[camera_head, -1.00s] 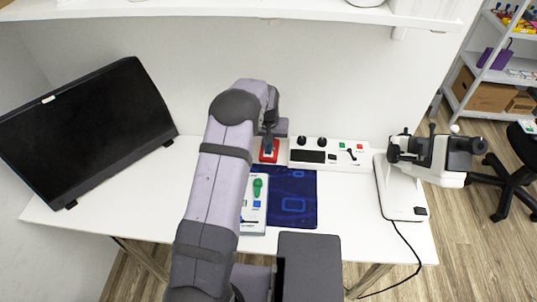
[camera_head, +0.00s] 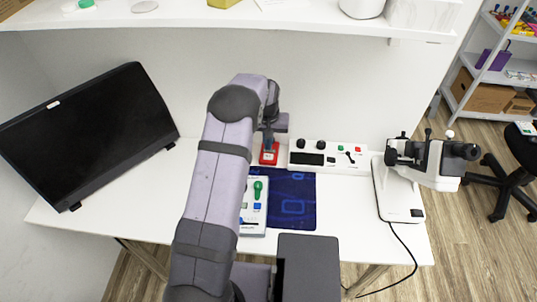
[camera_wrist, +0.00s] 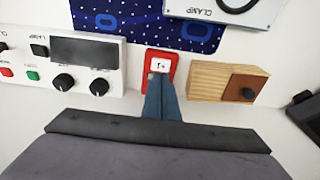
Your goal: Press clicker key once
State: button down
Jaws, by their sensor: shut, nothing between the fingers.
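The clicker is a small red box (camera_wrist: 150,57) with a white key (camera_wrist: 160,65) marked "+1", seen upside down in the wrist view. My gripper (camera_wrist: 159,80) is shut and empty, with its blue-grey fingertips right at the key's lower edge in that view. The fingers cover the clicker's lower part, and I cannot tell whether they touch the key. In the head view, the red clicker (camera_head: 269,155) sits on the white table behind the blue mat, with my gripper (camera_head: 268,146) directly over it.
A white control panel (camera_head: 325,158) with knobs stands just right of the clicker. A wooden box (camera_wrist: 211,81) with a dark knob lies on its other side. A blue mat (camera_head: 300,205) and a white device (camera_head: 247,226) lie in front. A black monitor (camera_head: 85,130) stands left.

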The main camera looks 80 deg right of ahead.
aim_at(268, 156)
jog(key=shift+r+p, duration=1.1)
jog(key=shift+r, duration=0.9)
jog(key=shift+r+p, duration=0.8)
jog(key=shift+r, duration=0.35)
dwell(4.0)
